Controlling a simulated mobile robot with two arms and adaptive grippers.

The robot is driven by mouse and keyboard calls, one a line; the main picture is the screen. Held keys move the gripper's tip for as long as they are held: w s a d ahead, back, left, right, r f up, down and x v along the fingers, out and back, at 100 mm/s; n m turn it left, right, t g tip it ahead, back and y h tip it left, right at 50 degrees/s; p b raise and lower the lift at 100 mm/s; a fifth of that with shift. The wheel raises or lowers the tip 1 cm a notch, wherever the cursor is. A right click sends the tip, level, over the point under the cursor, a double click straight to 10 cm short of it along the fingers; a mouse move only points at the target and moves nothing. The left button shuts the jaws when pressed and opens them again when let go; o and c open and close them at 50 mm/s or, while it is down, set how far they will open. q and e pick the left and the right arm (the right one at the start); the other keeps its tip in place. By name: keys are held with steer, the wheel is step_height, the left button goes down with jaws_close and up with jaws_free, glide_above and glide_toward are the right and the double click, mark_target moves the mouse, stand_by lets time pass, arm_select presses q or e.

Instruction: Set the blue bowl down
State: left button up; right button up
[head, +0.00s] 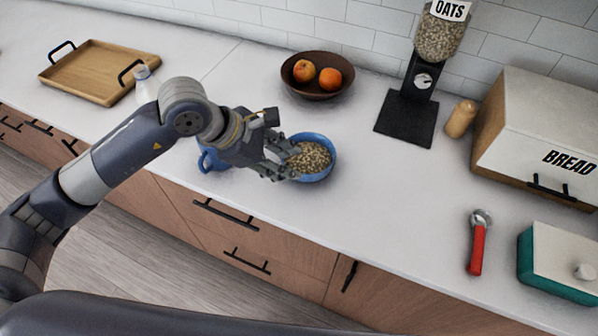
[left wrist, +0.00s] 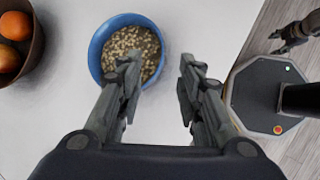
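The blue bowl (head: 329,170) is upright with beige grain or oats in it, at the counter's front edge area in the head view. It shows at the upper left of the left wrist view (left wrist: 98,68). My left gripper (head: 294,163) is at the bowl's left side. In the left wrist view its fingers (left wrist: 159,65) are spread apart, one overlapping the bowl and the other outside it, with a gap around the rim. The bowl seems to rest on the counter (head: 400,215). My right gripper (left wrist: 281,42) shows small in the left wrist view, its fingers apart and empty.
A brown bowl with oranges (head: 317,92) stands behind. A blue mug (head: 208,160) is partly hidden by my left arm. A wooden tray (head: 95,75) and a clear bottle (head: 145,85) are left. An oats dispenser (head: 408,115), bread box (head: 530,140) and red-handled tool (head: 477,247) are right.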

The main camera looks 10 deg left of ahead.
arm_select(q)
steer(key=v, duration=0.3)
steer(key=shift+s+r+b, duration=0.1)
steer(key=shift+r+b, duration=0.1)
steer(key=shift+b, duration=0.1)
steer(key=shift+a, duration=0.1)
